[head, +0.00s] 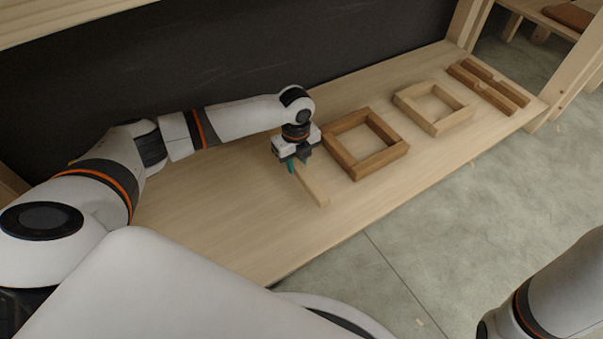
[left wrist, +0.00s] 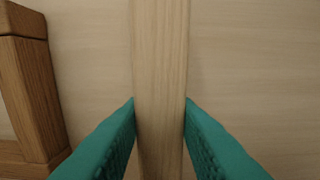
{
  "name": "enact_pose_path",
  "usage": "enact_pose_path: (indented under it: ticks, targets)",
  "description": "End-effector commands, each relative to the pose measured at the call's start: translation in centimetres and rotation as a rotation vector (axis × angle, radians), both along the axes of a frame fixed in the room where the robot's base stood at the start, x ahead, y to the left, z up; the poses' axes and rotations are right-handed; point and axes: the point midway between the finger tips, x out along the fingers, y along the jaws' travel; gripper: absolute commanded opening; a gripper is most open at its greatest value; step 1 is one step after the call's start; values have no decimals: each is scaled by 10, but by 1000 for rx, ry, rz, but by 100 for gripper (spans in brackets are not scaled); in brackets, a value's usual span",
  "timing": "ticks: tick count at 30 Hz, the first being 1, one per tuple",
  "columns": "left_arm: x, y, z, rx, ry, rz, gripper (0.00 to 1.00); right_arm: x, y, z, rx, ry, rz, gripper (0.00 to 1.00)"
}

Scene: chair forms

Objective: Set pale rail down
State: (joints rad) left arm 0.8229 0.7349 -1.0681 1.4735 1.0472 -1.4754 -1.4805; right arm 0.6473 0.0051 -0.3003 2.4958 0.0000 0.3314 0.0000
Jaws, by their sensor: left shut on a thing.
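The pale rail (head: 311,186) is a light wooden bar low over or on the wooden shelf board (head: 220,220); I cannot tell whether it touches the board. My left gripper (head: 297,164) is shut on the rail, its teal fingertips on either side. In the left wrist view the rail (left wrist: 160,60) runs up the middle between the two teal fingers (left wrist: 160,115). The rail's far end is hidden under the gripper in the head view. Part of my right arm shows at the lower right of the head view, but its gripper is out of view.
A brown square frame (head: 347,162) lies just right of the rail; its corner also shows in the left wrist view (left wrist: 35,85). A paler frame (head: 440,128) and brown slotted bars (head: 490,85) lie farther right. A dark panel (head: 230,60) stands behind. Bare board lies left of the rail.

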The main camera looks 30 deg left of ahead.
Motion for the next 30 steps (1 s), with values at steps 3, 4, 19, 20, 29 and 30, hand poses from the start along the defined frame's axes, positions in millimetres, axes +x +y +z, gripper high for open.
enact_pose_path:
  ticks: [3,4,19,20,29,30]
  targets:
    - [0,0,-11,-1,-1,0,0,-4,0,-4,0,-12,-1,36]
    - [0,0,-12,-1,-1,0,0,-5,0,-5,-1,-14,-1,36]
    - [0,0,-46,-1,-1,1,0,-10,1,-25,-2,-28,-2,36]
    - [0,0,-46,-1,-1,1,0,-10,1,-25,-2,-28,-2,36]
    - [0,0,-49,0,0,1,48,-10,1,-24,-2,-29,-2,36]
    - [0,0,-49,0,0,1,49,-10,1,-24,-3,-28,-2,36]
